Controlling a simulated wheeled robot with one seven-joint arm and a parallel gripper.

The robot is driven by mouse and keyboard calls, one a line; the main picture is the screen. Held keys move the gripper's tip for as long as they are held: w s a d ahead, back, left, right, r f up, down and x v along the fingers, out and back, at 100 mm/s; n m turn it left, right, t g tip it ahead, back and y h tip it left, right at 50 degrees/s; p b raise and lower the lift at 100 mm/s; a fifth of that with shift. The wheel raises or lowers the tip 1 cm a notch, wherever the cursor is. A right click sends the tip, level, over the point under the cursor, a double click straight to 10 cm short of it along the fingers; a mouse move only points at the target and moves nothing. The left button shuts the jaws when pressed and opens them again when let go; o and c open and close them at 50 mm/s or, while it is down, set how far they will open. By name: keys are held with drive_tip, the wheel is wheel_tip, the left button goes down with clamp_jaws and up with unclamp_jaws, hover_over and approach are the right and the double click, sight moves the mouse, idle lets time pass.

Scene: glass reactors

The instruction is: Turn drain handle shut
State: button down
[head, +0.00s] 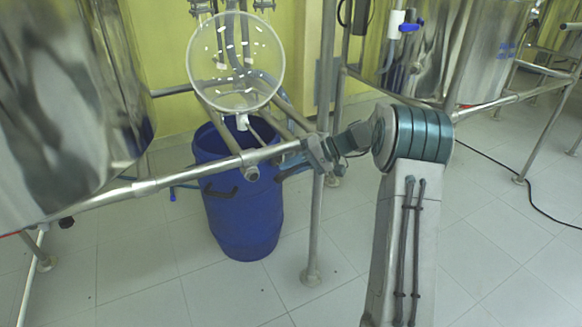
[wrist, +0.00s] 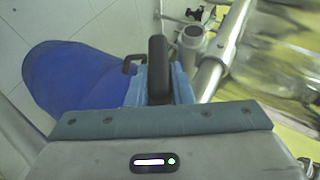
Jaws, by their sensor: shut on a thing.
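The drain handle (wrist: 158,66) is a black, rounded lever that stands upright in the wrist view, between the light-blue finger pads of my gripper (wrist: 166,86). My gripper is shut on it. In the head view my gripper (head: 290,171) is beside the steel rail, above the right rim of the blue drum, and the handle is hard to make out there. The glass reactor's round bottom (head: 235,62) with its white drain outlet (head: 242,121) hangs above the drum. The handle's pivot is hidden.
The open blue drum (head: 242,218) stands on the tiled floor below the reactor. A steel rail (head: 165,180) crosses in front, and an upright post (head: 313,235) is close to my wrist. Steel vessels (head: 50,110) flank both sides. Floor at the front is clear.

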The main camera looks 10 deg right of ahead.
drive_tip(key=shift+f+y, duration=0.15)
drive_tip(key=shift+y, duration=0.65)
drive_tip(key=shift+m, duration=0.3)
drive_tip(key=c, duration=1.3)
unclamp_jaws()
drive_tip(key=p+v, duration=0.3)
drive_tip(key=v, duration=1)
drive_tip(key=shift+d, duration=0.45)
